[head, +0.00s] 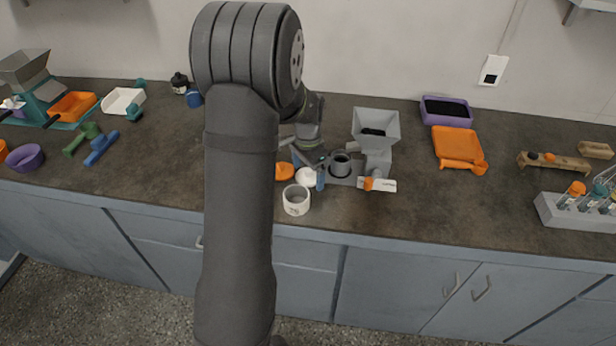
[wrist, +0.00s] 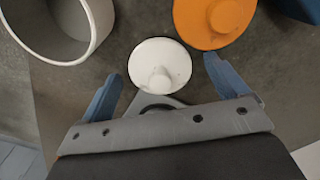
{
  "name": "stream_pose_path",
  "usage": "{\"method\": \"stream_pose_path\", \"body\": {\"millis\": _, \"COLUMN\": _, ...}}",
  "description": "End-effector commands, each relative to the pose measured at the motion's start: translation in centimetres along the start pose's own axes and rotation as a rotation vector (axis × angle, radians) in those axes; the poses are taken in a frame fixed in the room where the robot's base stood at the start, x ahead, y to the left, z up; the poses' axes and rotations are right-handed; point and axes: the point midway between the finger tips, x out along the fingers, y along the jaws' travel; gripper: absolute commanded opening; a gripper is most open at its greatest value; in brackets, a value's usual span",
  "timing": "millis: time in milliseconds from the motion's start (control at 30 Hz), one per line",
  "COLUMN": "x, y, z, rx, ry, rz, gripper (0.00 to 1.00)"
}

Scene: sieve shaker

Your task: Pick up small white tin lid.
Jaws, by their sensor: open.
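The small white tin lid (wrist: 160,66) is a round disc with a raised knob, lying on the dark counter. In the wrist view it sits between and just beyond the two blue fingers of my gripper (wrist: 161,84). My gripper is open and empty, with a finger on either side of the lid. In the head view the white lid (head: 307,177) shows near the counter's front, beside a blue finger of my gripper (head: 309,170). My arm hides part of the area to its left.
An orange lid (wrist: 214,18) lies close to the white lid's right in the wrist view. An open white tin (wrist: 66,28) stands to the left.

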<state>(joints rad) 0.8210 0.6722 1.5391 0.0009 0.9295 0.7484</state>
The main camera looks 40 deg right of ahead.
Motion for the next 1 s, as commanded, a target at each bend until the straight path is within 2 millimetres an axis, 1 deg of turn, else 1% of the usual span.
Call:
{"method": "stream_pose_path", "body": {"millis": 133, "x": 0.0, "y": 0.0, "z": 0.0, "rx": 0.0, "ry": 0.0, "rz": 0.0, "gripper": 0.91}}
{"method": "stream_pose_path", "body": {"millis": 167, "x": 0.0, "y": 0.0, "z": 0.0, "rx": 0.0, "ry": 0.0, "rz": 0.0, "gripper": 0.89}}
{"method": "stream_pose_path", "body": {"millis": 200, "x": 0.0, "y": 0.0, "z": 0.0, "rx": 0.0, "ry": 0.0, "rz": 0.0, "gripper": 0.81}}
{"method": "stream_pose_path", "body": {"millis": 400, "x": 0.0, "y": 0.0, "z": 0.0, "rx": 0.0, "ry": 0.0, "rz": 0.0, "gripper": 0.43}}
{"method": "stream_pose_path", "body": {"millis": 767, "x": -0.1, "y": 0.0, "z": 0.0, "rx": 0.0, "ry": 0.0, "rz": 0.0, "gripper": 0.42}}
{"method": "stream_pose_path", "body": {"millis": 867, "x": -0.6, "y": 0.0, "z": 0.0, "rx": 0.0, "ry": 0.001, "rz": -0.001, "gripper": 0.42}}
{"method": "stream_pose_path", "body": {"millis": 1000, "x": -2.0, "y": -0.1, "z": 0.0, "rx": 0.0, "ry": 0.002, "rz": -0.002, "gripper": 0.42}}
